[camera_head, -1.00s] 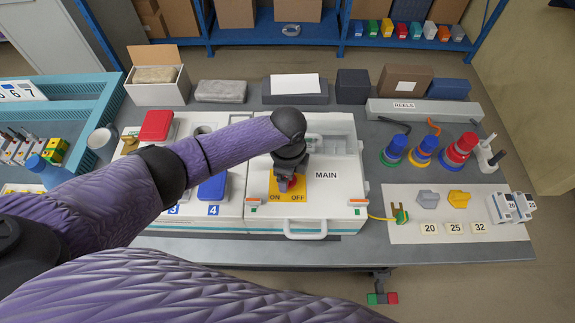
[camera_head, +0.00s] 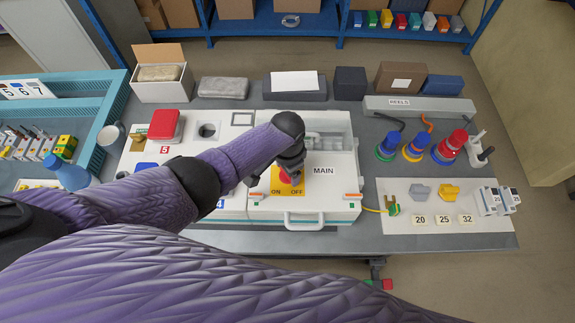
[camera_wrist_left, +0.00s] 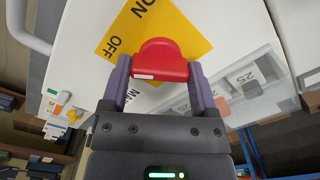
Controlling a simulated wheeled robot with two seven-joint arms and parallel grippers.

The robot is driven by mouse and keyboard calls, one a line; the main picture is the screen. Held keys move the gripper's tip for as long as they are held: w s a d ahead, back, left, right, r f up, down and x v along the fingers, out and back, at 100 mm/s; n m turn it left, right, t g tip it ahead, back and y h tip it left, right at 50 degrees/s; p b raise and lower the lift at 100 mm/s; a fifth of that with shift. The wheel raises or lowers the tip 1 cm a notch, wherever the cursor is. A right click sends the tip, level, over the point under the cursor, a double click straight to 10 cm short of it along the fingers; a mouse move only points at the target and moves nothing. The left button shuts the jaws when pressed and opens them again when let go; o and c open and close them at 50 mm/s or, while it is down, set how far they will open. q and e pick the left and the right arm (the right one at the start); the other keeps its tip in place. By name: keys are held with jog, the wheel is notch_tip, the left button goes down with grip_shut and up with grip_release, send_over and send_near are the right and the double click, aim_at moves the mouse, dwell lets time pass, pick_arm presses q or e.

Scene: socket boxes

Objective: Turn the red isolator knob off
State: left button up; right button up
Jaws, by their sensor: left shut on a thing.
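The red isolator knob (camera_wrist_left: 160,58) sits on a yellow plate (camera_wrist_left: 188,28) marked ON and OFF. In the head view the knob (camera_head: 292,180) shows only in part under my left gripper (camera_head: 291,172), on the yellow plate (camera_head: 288,192) beside the MAIN label (camera_head: 323,169) of the white box. In the left wrist view my left gripper (camera_wrist_left: 160,78) has one finger on each side of the knob and is shut on it. A small white mark shows on the knob's near edge. My right gripper is not in view.
Left of the white box lid stand a red socket cover (camera_head: 164,126) and a partly hidden blue one. To the right, a white board (camera_head: 395,234) holds grey and yellow knobs. Red, yellow and blue plugs (camera_head: 415,148) stand behind it. A handle (camera_head: 305,221) sticks out at the front.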

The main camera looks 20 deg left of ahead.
pick_arm(q)
jog(key=shift+n, duration=0.9)
jog(key=shift+p, duration=0.3)
jog(key=o, duration=1.1)
notch_tip(320, 180, up, 10)
jog(key=p, duration=0.5)
